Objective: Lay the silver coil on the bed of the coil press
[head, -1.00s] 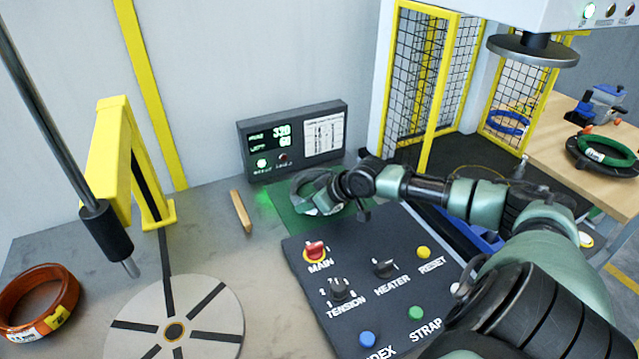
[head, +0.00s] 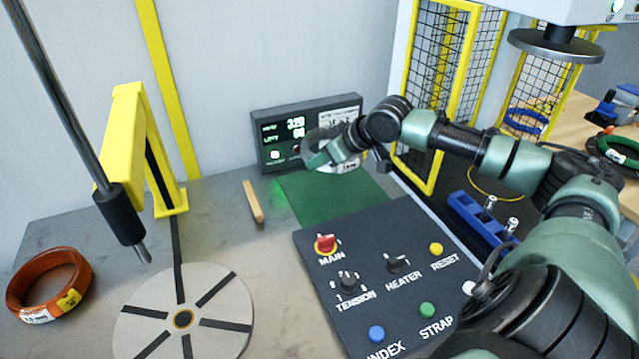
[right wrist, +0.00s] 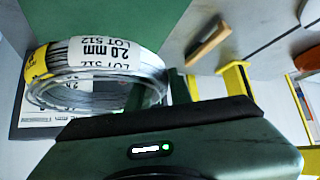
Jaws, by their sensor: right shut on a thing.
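The silver coil (head: 318,134) is a grey wire ring with a yellow and white label in the right wrist view (right wrist: 105,90). My right gripper (head: 338,150) is shut on it and holds it above the green mat (head: 335,205), in front of the display box. The gripper hides part of the coil in the head view. The coil press stands at the upper right, with a round metal platen (head: 555,45) hanging from its white head. My arm hides much of the space under the platen, and the bed is not clearly seen. My left gripper is not in view.
A control panel (head: 375,280) with knobs and buttons lies in front of the mat. Yellow-framed mesh guards (head: 432,100) stand beside the press. A blue holder (head: 475,220) is below my forearm. An orange coil (head: 45,290) and a round turntable (head: 150,310) are at left.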

